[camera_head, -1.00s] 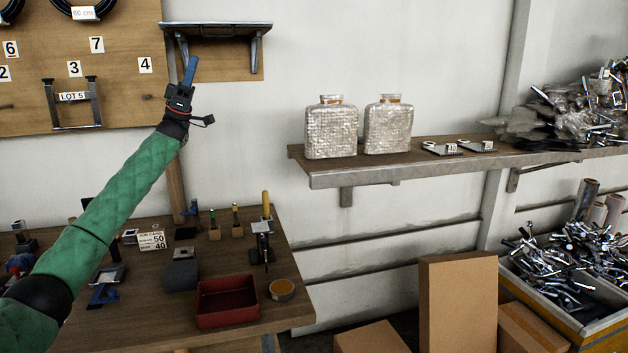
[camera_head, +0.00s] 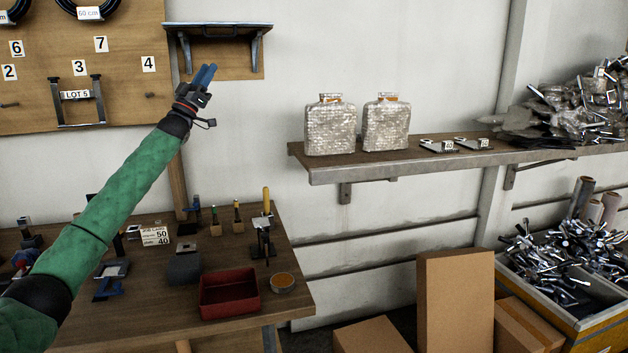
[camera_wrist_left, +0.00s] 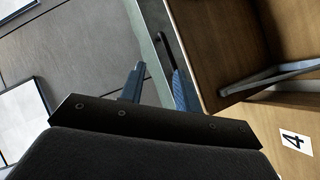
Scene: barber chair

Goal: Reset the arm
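My left arm in its green sleeve (camera_head: 108,205) reaches up from the lower left in the head view. My left gripper (camera_head: 206,73) has blue fingers that point up, in front of the wall just below the small wall shelf (camera_head: 217,28). In the left wrist view the two blue fingers (camera_wrist_left: 157,88) stand apart with nothing held between them. The shelf also shows in the left wrist view (camera_wrist_left: 215,45), beyond the fingers. My right gripper is in neither view.
A workbench (camera_head: 120,325) below holds a red tray (camera_head: 230,296), a round tin (camera_head: 282,283) and small tools. A pegboard (camera_head: 125,60) is at the left. A long shelf (camera_head: 400,165) holds two wrapped bottles. Cardboard boxes (camera_head: 455,300) stand below; the wall between is clear.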

